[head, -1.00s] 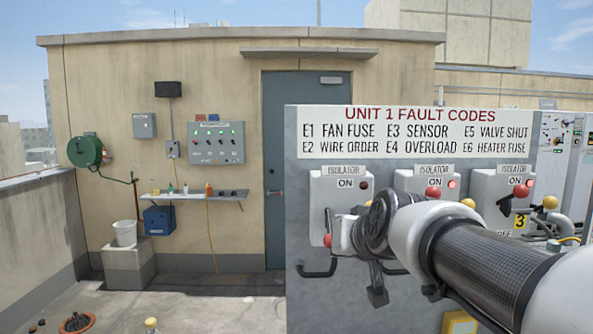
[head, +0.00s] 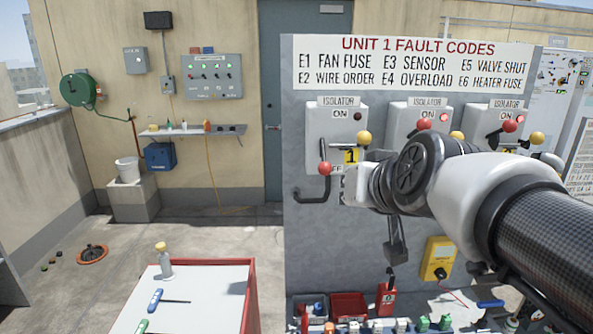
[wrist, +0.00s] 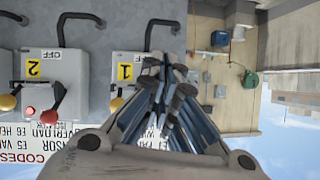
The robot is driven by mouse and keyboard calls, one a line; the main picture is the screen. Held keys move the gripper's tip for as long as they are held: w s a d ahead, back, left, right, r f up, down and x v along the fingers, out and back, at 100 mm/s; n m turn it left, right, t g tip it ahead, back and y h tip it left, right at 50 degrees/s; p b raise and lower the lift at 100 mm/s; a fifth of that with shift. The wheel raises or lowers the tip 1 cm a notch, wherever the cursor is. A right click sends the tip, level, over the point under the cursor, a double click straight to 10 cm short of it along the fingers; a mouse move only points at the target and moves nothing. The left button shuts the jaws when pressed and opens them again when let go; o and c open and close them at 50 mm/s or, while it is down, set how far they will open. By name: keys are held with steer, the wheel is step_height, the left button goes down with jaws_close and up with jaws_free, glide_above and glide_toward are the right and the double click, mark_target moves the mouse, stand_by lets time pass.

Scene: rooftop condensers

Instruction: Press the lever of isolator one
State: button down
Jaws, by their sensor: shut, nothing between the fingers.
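Isolator one (head: 345,118) is the leftmost grey box on the panel, with a yellow "1" tag. Its lever (head: 322,150) points down, ending in a red knob (head: 325,168); its lamp is dark. A yellow knob (head: 364,138) stands at its right side. My gripper (head: 350,186) is close to the red knob, just right of and slightly below it in the head view; contact cannot be told. In the upside-down wrist view, my shut, empty gripper (wrist: 165,95) covers part of isolator one (wrist: 128,68) and hides its red knob.
Isolator two (head: 412,118) and isolator three (head: 492,118) have raised red-knobbed levers and lit lamps. A padlock (head: 397,252) hangs below my arm. A red-edged table (head: 205,285) carries a bottle and screwdrivers.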

steer(key=s, duration=0.3)
steer(key=shift+s+d+f, duration=0.1)
steer(key=shift+d+f, duration=0.05)
steer(key=shift+d, duration=0.05)
steer(key=shift+s, duration=0.1)
steer(key=s+d+f+g+h, duration=0.1)
steer(key=s+f+g, duration=0.6)
steer(key=s+f, duration=1.2)
steer(key=s+d, duration=0.1)
steer(key=s, duration=0.2)
steer(key=shift+s+d+f+n+h, duration=0.15)
steer(key=shift+d+f+n+h, duration=0.05)
steer(key=shift+d+n+h, duration=0.15)
steer(key=shift+r, duration=0.15)
